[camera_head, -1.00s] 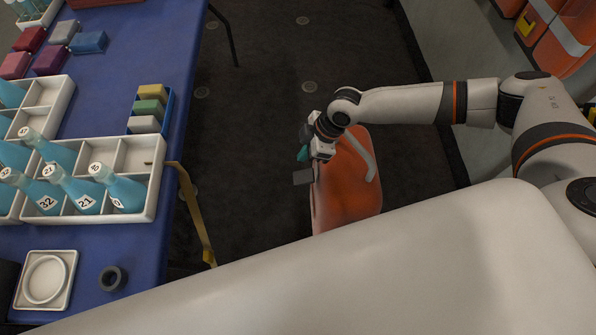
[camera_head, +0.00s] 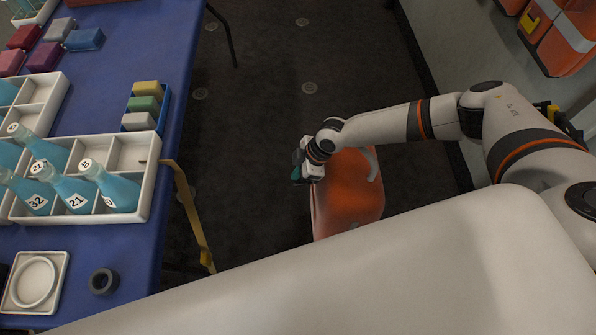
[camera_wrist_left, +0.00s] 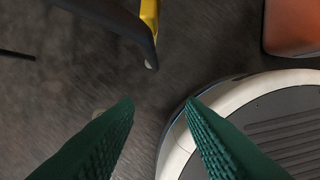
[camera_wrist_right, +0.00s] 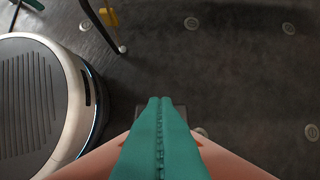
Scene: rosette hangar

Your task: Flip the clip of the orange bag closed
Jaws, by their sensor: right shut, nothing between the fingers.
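The orange bag (camera_head: 345,200) stands on the dark floor right of the blue table, with a pale strap (camera_head: 373,165) on its upper right. My right gripper (camera_head: 297,173) is at the bag's upper left edge. Its teal fingers (camera_wrist_right: 160,102) are shut together and empty, with orange bag surface (camera_wrist_right: 228,161) beneath them on both sides. I cannot make out the clip; the gripper may hide it. My left gripper (camera_wrist_left: 161,101) shows only in its wrist view, with green fingers apart and nothing between them. An orange surface (camera_wrist_left: 292,27), probably the bag, shows there at the upper right.
The blue table (camera_head: 110,245) on the left holds a white bottle tray (camera_head: 150,195) and a dark ring (camera_head: 104,281). More orange bags (camera_head: 560,42) are at the upper right. The floor beyond the bag is clear.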

